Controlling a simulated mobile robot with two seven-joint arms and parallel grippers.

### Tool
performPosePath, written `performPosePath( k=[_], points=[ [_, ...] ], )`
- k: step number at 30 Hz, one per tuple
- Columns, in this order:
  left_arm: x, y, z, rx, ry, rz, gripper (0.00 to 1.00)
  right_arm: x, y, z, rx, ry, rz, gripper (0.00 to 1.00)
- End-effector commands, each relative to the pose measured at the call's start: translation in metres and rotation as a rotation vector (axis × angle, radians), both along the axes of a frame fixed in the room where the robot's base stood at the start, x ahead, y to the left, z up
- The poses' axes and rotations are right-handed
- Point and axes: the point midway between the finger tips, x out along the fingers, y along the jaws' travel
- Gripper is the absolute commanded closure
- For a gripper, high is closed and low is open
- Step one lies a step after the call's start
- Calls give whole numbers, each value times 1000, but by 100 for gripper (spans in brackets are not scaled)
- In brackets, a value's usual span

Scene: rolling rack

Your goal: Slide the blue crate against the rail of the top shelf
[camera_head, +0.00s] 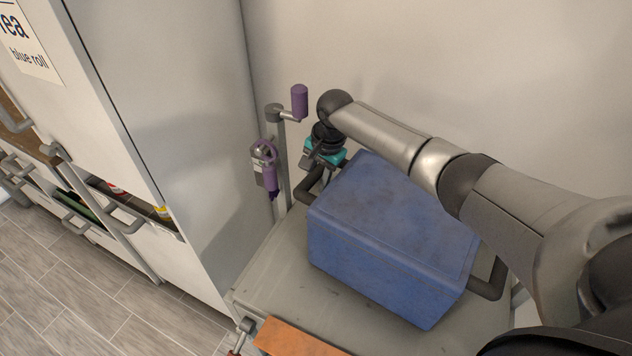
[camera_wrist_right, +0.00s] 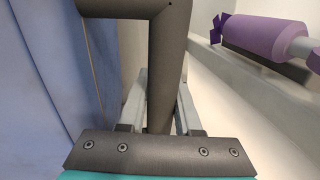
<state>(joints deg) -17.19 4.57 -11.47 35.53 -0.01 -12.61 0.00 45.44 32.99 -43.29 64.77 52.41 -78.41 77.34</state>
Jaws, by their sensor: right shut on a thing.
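The blue crate (camera_head: 385,240) sits on the grey top shelf (camera_head: 275,262) of the rack, lid up, with dark handles at its left and right ends. My right gripper (camera_head: 315,168) is at the left-end handle (camera_head: 313,192). In the right wrist view the gripper (camera_wrist_right: 161,105) is shut with a finger on each side of the dark handle bar (camera_wrist_right: 170,62); the crate's blue wall (camera_wrist_right: 50,80) fills the left. The shelf's rail cannot be clearly made out; the far side behind the crate is hidden by the crate and my arm. My left gripper is not in view.
A rack post (camera_head: 281,175) with purple fittings (camera_head: 299,101) stands left of my right gripper. A tall white cabinet (camera_head: 175,110) with pull handles stands at left. An orange-brown board (camera_head: 295,339) is at the shelf's near edge. Bare shelf shows left of the crate.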

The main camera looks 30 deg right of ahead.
Motion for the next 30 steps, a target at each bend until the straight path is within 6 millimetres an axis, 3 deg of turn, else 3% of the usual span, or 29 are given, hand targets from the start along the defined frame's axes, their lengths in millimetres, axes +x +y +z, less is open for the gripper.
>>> performPosePath(
  k=[24,30],
  points=[
    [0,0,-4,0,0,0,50,6,-8,1,-3,-3,1,100],
    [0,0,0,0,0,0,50,6,-8,2,-2,-2,70,100]
  ],
)
